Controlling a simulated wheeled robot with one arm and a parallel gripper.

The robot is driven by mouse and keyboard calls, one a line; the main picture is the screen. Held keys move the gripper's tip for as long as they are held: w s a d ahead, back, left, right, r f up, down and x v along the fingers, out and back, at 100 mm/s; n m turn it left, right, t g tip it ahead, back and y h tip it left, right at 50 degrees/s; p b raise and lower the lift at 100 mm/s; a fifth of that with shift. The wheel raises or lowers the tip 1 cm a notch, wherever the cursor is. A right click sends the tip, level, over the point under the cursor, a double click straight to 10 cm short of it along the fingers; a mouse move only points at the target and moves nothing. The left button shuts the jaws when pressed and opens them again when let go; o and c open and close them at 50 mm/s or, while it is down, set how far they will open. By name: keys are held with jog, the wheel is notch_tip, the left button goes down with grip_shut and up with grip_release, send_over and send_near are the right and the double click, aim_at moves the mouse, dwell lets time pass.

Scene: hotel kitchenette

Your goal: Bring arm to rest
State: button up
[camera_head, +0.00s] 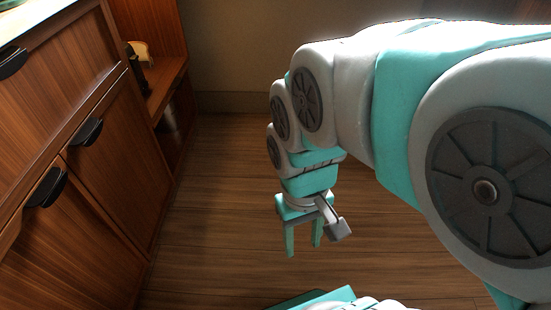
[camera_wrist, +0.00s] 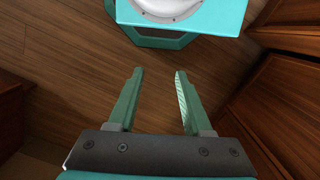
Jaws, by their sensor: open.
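My arm reaches in from the right of the head view and bends downward. My gripper (camera_head: 303,250) hangs from its end over the bare wooden floor (camera_head: 225,215), with its fingers pointing down. In the wrist view my gripper (camera_wrist: 158,72) shows two teal fingers spread apart with nothing between them. The gripper touches nothing that I can see. Part of my own teal and white base shows at the top of the wrist view, beyond the fingertips.
Wooden cabinets (camera_head: 120,160) with black handles (camera_head: 46,187) stand along the left, below a pale countertop (camera_head: 28,22). An open wooden shelf (camera_head: 168,85) holds dark and pale items. A plain wall (camera_head: 235,50) closes the back. The floor between cabinets and arm is clear.

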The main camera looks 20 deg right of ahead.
jog(key=shift+s+d+f, duration=0.1)
jog(key=shift+s+f, duration=0.15)
jog(key=shift+s, duration=0.2)
jog(key=shift+s+f, duration=0.2)
jog(key=shift+s, duration=0.25)
jog(key=shift+r, duration=0.1)
notch_tip(320, 180, up, 2)
jog(key=shift+r+p, duration=0.1)
jog(key=shift+p, duration=1)
